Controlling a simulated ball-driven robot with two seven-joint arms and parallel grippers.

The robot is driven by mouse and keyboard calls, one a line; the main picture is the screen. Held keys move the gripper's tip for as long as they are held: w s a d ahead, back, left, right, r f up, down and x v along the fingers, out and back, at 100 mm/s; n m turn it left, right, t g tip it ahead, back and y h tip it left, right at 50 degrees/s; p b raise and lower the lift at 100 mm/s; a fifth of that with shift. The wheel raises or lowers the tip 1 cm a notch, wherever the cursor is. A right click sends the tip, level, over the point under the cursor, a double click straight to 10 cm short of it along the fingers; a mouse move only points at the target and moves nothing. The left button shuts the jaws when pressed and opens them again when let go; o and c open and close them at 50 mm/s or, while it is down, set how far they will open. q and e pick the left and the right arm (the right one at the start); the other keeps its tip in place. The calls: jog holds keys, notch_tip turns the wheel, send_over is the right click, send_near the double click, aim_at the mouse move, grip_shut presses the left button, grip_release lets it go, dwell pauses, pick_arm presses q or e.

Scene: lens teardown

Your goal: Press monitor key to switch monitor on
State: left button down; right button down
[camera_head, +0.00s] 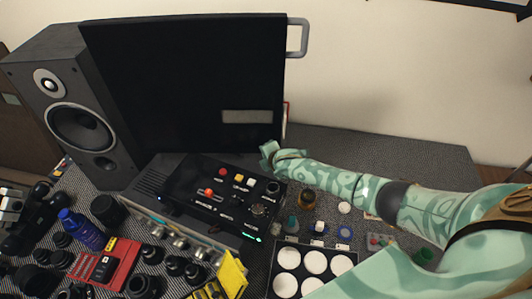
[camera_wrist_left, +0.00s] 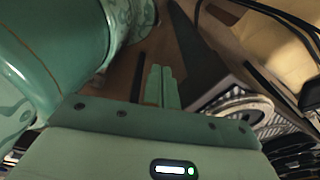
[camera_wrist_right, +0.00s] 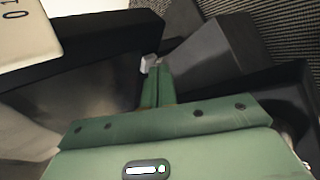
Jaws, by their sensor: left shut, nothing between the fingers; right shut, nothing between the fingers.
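The monitor (camera_head: 185,85) stands at the back of the table with a black, dark screen; a pale label patch (camera_head: 247,116) is at its lower right. My right gripper (camera_head: 266,152) is shut and empty at the monitor's lower right edge, above the back of the black control box. In the right wrist view, my right fingertips (camera_wrist_right: 156,70) are close to a small pale block (camera_wrist_right: 148,62) by a black edge; it may be the monitor key. I cannot tell whether they touch. My left gripper (camera_wrist_left: 162,72) is shut and empty, seen only in the left wrist view.
The control box (camera_head: 225,200) with coloured knobs and keys sits in front of the monitor. A grey speaker (camera_head: 70,100) stands at left. Lens parts, a blue bottle (camera_head: 82,230) and a white-welled tray (camera_head: 315,263) crowd the front. The back right tabletop (camera_head: 410,150) is clear.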

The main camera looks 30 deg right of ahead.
dwell(0.3)
jog(key=shift+s+a+p, duration=0.1)
jog(key=shift+s+p, duration=0.25)
jog(key=shift+p, duration=0.1)
jog(key=s+p, duration=0.1)
jog(key=s+a+p, duration=0.2)
jog(key=s, duration=0.1)
jog(key=shift+s+a+r, duration=0.1)
jog(key=shift+s+a, duration=0.25)
jog(key=shift+s, duration=0.3)
jog(key=shift+p, duration=0.3)
